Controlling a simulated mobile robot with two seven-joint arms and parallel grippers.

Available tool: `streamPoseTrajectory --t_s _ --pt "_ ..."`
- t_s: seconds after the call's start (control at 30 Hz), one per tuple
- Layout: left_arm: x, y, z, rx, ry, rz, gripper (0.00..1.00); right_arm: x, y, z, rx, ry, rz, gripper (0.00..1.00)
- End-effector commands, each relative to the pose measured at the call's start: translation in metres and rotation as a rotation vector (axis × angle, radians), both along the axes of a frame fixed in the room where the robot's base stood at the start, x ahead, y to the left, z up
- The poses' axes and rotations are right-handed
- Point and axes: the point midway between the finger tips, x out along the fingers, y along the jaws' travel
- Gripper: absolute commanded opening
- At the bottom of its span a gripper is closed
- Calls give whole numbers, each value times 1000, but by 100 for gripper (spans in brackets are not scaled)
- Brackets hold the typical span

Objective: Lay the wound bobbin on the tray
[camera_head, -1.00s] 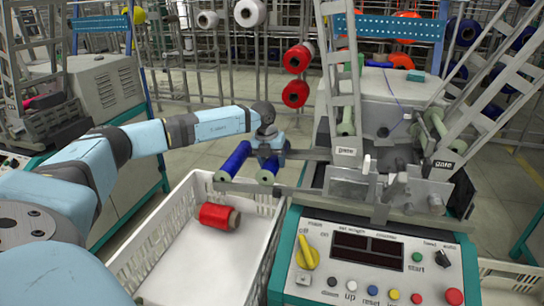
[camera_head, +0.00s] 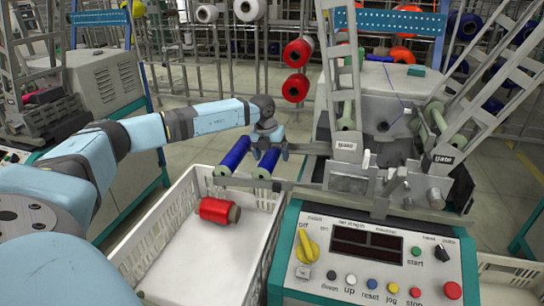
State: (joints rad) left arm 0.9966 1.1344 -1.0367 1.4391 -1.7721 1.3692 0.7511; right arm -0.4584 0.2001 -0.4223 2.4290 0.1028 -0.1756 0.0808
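Two blue wound bobbins lie side by side across two grey rails at the left of the winding machine, the left one (camera_head: 235,155) and the right one (camera_head: 267,161). The rails (camera_head: 290,186) look like the tray. My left gripper (camera_head: 269,148) is just above the far part of the right blue bobbin. Its fingers appear spread, one on each side of that bobbin. I cannot tell if they touch it. A red wound bobbin (camera_head: 219,210) lies in a white crate (camera_head: 187,258) below. My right gripper is not in view.
The winding machine's control panel (camera_head: 372,255) stands right of the crate. Slanted grey gate frames (camera_head: 346,100) rise behind it, close to the rails. A rack with red bobbins (camera_head: 296,88) stands at the back. Floor is free behind my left arm.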

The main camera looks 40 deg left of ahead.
Motion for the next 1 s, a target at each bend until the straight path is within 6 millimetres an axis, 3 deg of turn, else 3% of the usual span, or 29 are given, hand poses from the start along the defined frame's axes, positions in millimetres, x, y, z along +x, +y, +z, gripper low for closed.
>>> streamPoseTrajectory --t_s 0.1,0.2,0.5,0.7,1.0 --pt "-3 2 27 0 -3 1 86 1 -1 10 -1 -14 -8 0" --pt "-7 4 51 0 -5 1 86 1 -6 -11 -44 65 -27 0" --pt "-17 8 109 0 -4 1 86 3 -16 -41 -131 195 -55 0" --pt "-20 9 124 0 -2 0 86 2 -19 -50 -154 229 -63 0" --pt "-20 9 125 0 -2 0 86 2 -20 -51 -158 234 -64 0"
